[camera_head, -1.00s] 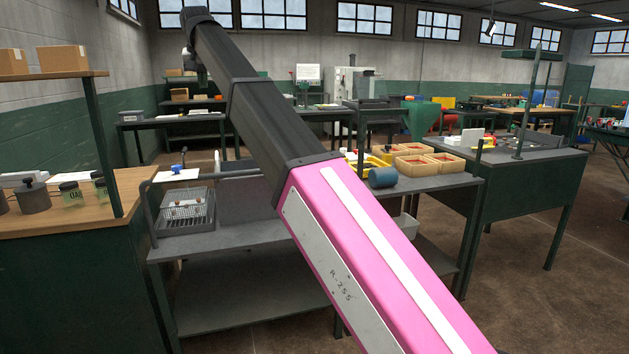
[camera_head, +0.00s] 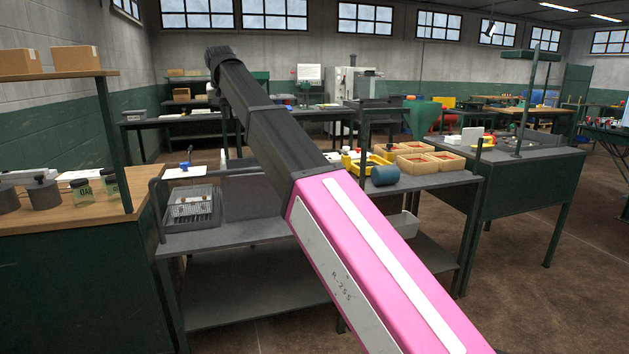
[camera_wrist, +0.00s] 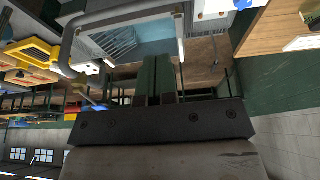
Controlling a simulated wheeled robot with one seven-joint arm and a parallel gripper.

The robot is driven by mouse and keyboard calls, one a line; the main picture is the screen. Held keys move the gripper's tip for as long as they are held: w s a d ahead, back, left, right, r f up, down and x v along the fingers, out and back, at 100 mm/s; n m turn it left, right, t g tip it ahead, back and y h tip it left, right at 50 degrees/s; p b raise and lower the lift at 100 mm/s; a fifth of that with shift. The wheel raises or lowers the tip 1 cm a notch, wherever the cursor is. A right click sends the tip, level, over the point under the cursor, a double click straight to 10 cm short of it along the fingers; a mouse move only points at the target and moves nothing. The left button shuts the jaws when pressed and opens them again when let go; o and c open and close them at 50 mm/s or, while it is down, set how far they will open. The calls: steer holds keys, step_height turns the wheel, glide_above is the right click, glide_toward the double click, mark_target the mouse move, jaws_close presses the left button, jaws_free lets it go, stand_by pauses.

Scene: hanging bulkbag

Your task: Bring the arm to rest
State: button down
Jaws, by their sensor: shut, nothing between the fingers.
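My arm, pink (camera_head: 385,270) near me and dark grey (camera_head: 270,130) farther out, reaches up and to the left across the head view. Its far end stands in front of the back benches, above the grey workbench. My gripper shows in the wrist view (camera_wrist: 158,62), its two dark green fingers side by side and shut, with nothing held. In the head view the fingers are hidden or too small to make out behind the arm's end.
The grey workbench (camera_head: 250,230) carries a wire basket (camera_head: 195,210), a blue cylinder (camera_head: 385,175) and wooden trays (camera_head: 418,163). A wooden-topped bench (camera_head: 75,215) with jars and a box shelf (camera_head: 60,74) stands at left. Open floor (camera_head: 570,300) lies at right.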

steer(key=d+f+g, duration=0.1)
steer(key=d+f, duration=0.8)
steer(key=f, duration=0.3)
steer(key=s+d+f+m+h, duration=0.1)
steer(key=d+f, duration=0.7)
steer(key=f, duration=0.4)
steer(key=d+f+g, duration=0.1)
steer(key=d+f, duration=0.8)
steer(key=f, duration=0.3)
steer(key=s+d+f+m+g, duration=0.1)
steer(key=s+d+f+m, duration=0.1)
steer(key=s+d+f, duration=1.9)
step_height(320, 180, down, 3)
steer(key=shift+s+d+f+g, duration=0.1)
steer(key=shift+s+d+g, duration=0.05)
steer(key=shift+d+g, duration=0.3)
